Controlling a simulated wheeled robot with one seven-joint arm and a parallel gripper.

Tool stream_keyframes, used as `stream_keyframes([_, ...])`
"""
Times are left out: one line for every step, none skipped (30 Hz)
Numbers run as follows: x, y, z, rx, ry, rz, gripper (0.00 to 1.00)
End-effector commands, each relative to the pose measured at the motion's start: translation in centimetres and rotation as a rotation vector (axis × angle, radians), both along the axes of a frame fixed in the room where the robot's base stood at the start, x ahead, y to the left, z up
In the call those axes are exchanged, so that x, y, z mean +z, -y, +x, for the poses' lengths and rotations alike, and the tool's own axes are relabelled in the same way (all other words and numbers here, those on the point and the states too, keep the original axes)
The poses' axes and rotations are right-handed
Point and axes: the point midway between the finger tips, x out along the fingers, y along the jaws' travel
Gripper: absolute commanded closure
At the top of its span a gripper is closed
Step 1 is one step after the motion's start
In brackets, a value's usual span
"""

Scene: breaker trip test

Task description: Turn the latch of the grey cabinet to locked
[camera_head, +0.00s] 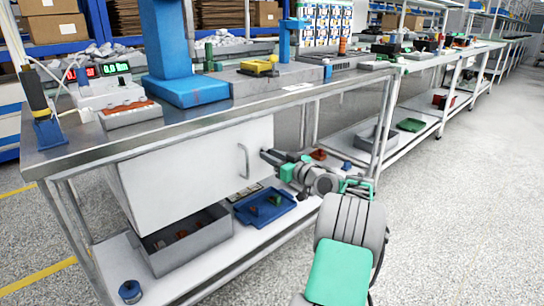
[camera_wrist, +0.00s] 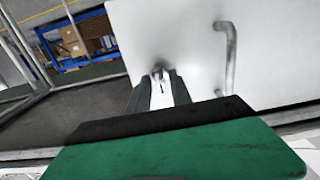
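The grey cabinet (camera_head: 195,165) hangs under the workbench, its pale door facing my arm. The door also fills much of the wrist view (camera_wrist: 270,60). A vertical bar handle (camera_head: 243,161) is on the door; it shows right of my fingers in the wrist view (camera_wrist: 229,58). A small grey latch (camera_wrist: 158,71) shows at the fingertips in the wrist view; its exact turn is too small to tell. My gripper (camera_head: 267,156) is at the door's right edge. Its dark fingers (camera_wrist: 160,84) stand apart, around or just short of the latch; contact cannot be told.
A grey bin (camera_head: 190,240) and a blue tray (camera_head: 265,207) sit on the lower shelf below the cabinet. The bench top (camera_head: 200,118) overhangs the cabinet. A table leg (camera_head: 383,125) stands right of my gripper. Open floor (camera_head: 450,220) lies at the right.

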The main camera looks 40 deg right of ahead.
Motion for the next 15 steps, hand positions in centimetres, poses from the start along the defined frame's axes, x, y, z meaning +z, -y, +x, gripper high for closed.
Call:
stream_keyframes([0.0,0.0,0.0,0.0,0.0,0.0,0.7])
stream_keyframes([0.0,0.0,0.0,0.0,0.0,0.0,0.67])
stream_keyframes([0.0,0.0,0.0,0.0,0.0,0.0,0.66])
stream_keyframes([0.0,0.0,0.0,0.0,0.0,0.001,0.66])
stream_keyframes([0.0,0.0,0.0,0.0,0.0,0.001,0.66])
stream_keyframes([0.0,0.0,0.0,0.0,0.0,0.001,0.66])
stream_keyframes([0.0,0.0,0.0,0.0,0.001,0.001,0.66])
stream_keyframes([0.0,0.0,0.0,0.0,0.001,0.001,0.66])
stream_keyframes([0.0,0.0,0.0,0.0,0.0,0.001,0.66])
stream_keyframes([0.1,0.0,-0.1,0.0,0.0,0.001,0.66])
stream_keyframes([0.1,0.1,-0.3,-0.001,0.0,0.001,0.66])
stream_keyframes([0.2,0.1,-0.7,-0.002,0.0,0.001,0.66])
stream_keyframes([0.2,0.1,-1.2,-0.002,0.0,0.002,0.66])
stream_keyframes([0.3,0.2,-1.7,-0.002,-0.001,0.003,0.66])
stream_keyframes([0.4,0.2,-2.5,-0.004,-0.001,0.002,0.66])
